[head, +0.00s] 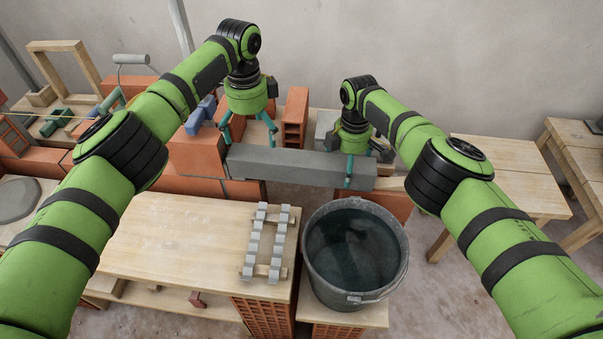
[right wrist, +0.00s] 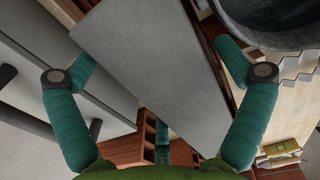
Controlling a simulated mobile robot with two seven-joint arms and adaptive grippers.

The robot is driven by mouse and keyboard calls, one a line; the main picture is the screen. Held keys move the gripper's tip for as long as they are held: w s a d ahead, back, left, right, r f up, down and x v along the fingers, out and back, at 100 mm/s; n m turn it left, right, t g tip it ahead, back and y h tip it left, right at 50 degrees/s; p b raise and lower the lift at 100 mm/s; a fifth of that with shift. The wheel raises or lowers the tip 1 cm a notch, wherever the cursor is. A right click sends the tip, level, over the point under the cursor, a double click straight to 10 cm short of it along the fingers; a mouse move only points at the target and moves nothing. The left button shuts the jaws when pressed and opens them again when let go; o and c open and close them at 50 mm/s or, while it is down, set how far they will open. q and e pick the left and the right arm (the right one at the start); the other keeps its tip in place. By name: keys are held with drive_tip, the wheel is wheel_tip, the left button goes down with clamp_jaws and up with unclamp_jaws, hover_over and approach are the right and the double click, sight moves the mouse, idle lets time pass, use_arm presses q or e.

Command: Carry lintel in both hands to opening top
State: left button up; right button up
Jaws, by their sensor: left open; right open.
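The lintel is a long grey beam (head: 300,168) in the middle of the head view, lying nearly level. Its left end is over a low brick wall (head: 205,186) and its right end is near another brick support (head: 396,206); I cannot tell whether it touches them. My left gripper (head: 249,130) is open, pointing down at the lintel's left part. My right gripper (head: 360,168) is open at its right part. In the right wrist view, the lintel (right wrist: 160,65) passes between the right gripper's spread fingers (right wrist: 158,65), with gaps visible at both sides.
A dark bucket of water (head: 354,255) stands in front of the lintel's right end. A wooden table (head: 175,235) with a notched rack (head: 268,243) is in front left. Brick blocks (head: 296,117) stand behind. Another wooden table (head: 500,170) is at right.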

use_arm(q)
drive_tip(key=shift+r, duration=0.2)
use_arm(e)
drive_tip(key=shift+r, duration=0.35)
wheel_tip(320, 180, up, 11)
drive_tip(key=shift+r, duration=0.15)
use_arm(q)
drive_tip(key=shift+s+f, duration=0.1)
